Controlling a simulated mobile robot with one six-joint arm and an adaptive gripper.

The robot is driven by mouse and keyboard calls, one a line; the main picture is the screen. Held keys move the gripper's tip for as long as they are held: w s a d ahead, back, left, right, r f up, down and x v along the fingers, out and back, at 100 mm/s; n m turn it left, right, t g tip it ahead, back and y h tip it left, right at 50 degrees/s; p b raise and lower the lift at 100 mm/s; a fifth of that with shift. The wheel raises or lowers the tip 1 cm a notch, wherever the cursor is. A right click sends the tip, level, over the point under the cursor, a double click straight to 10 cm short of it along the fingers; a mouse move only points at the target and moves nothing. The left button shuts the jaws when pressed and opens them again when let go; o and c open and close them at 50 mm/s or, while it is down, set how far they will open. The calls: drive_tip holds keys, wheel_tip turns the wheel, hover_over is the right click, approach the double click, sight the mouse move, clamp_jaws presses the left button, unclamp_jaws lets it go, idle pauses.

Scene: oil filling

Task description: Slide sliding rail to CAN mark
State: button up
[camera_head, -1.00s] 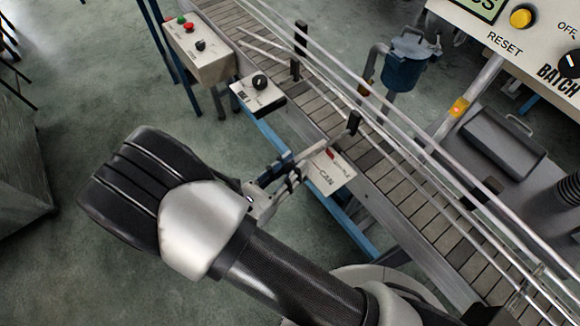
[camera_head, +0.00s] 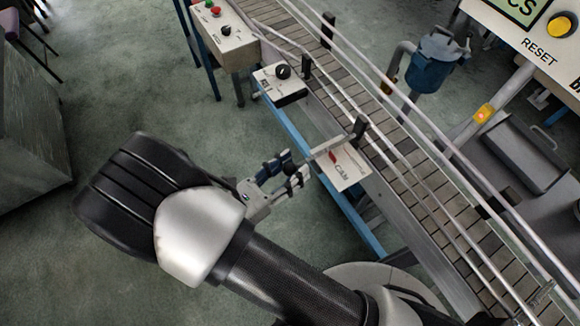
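The white plate marked CAN (camera_head: 346,174) is fixed at the near side of the conveyor, with a second line of lettering too small to read. A red pointer (camera_head: 333,156) lies over the plate, above the CAN lettering. The sliding rail's grey bar (camera_head: 326,147) runs over the plate's upper edge to a dark upright post (camera_head: 360,128). My gripper (camera_head: 295,168) is just left of the bar's end. Its two dark-tipped fingers look parted, with nothing visible between them. Whether a fingertip touches the bar is unclear.
The slatted conveyor (camera_head: 400,170) with metal guard rails runs diagonally behind the plate. A small box with a black knob (camera_head: 281,80) and a button box (camera_head: 226,42) stand up-left. A blue motor-like unit (camera_head: 434,66) is beyond the conveyor. Open floor lies left.

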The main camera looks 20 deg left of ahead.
drive_tip(key=shift+o, duration=0.2)
drive_tip(key=v, duration=1.2)
idle(0.4)
